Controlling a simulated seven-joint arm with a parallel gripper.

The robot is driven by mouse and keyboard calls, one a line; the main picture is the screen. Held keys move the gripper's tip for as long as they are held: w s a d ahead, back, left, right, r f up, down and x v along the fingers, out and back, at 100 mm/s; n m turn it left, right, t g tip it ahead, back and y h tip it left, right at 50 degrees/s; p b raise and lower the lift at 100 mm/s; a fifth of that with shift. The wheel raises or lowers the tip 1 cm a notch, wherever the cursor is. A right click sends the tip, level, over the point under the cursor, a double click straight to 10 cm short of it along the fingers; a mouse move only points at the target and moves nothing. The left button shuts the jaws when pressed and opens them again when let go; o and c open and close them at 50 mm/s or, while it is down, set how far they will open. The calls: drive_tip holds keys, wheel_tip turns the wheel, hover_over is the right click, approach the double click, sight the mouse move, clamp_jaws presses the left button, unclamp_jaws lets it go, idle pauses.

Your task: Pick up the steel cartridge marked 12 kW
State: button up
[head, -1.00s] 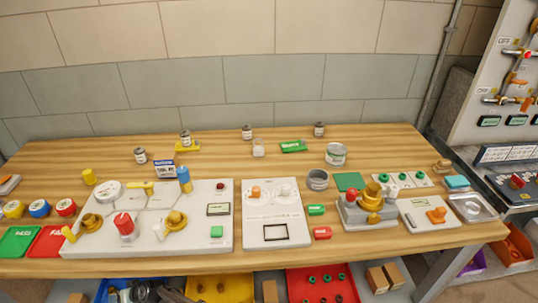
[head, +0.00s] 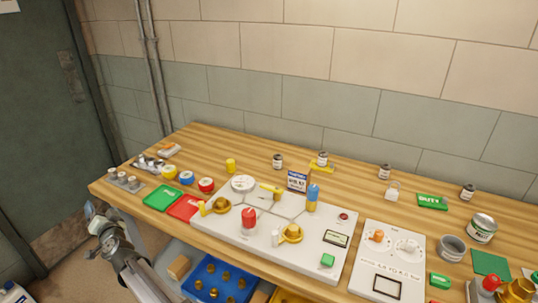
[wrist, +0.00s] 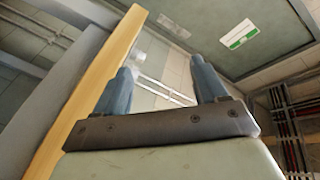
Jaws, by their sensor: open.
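Several small steel cartridges with pale labels stand along the back of the table in the head view: one (head: 278,161) left of the blue-and-white card, one (head: 322,158) on a yellow base, one (head: 385,172) further right and one (head: 468,192) near the right edge. Their markings are too small to read, so I cannot tell which is 12 kW. My gripper (wrist: 163,80) shows in the wrist view with its two blue-grey fingers apart and nothing between them. In the head view my arm is low at the left, beside the table's front left corner, away from the cartridges.
The wooden table (head: 185,143) carries a large white valve panel (head: 215,222), a blue-and-white card (head: 298,181), green (head: 162,197) and red (head: 186,207) trays, and a larger tin (head: 482,228). A blue bin (head: 205,292) sits underneath. A dark door (head: 40,110) is at the left.

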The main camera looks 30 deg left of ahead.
drive_tip(key=w+r+n, duration=0.4)
drive_tip(key=w+r, duration=0.5)
drive_tip(key=w, duration=0.2)
drive_tip(key=w+d+r+n+h, duration=0.1)
drive_tip(key=w+d+r+n, duration=0.15)
drive_tip(key=w, duration=0.55)
drive_tip(key=w+d+r+n, duration=0.2)
drive_tip(key=w+d+n, duration=0.1)
drive_tip(key=w, duration=0.5)
drive_tip(key=w+d+f+n+h, duration=0.2)
drive_tip(key=w+d+n+h, duration=0.5)
drive_tip(key=w+d, duration=1.9)
drive_tip(key=w+d+f+h, duration=0.1)
drive_tip(key=w+d+h, duration=0.2)
drive_tip(key=w+d, duration=0.35)
drive_tip(key=w+d+h, duration=0.2)
drive_tip(key=w+d, duration=0.1)
drive_tip(key=d, duration=0.7)
drive_tip(key=r+m+g+h, duration=0.1)
drive_tip(key=m+g+h, duration=0.25)
drive_tip(key=g, duration=0.35)
hover_over(470, 185)
drive_tip(key=shift+m, duration=0.4)
wheel_tip(470, 185, down, 13)
drive_tip(key=shift+s+r, duration=0.1)
drive_tip(key=shift+r, duration=0.1)
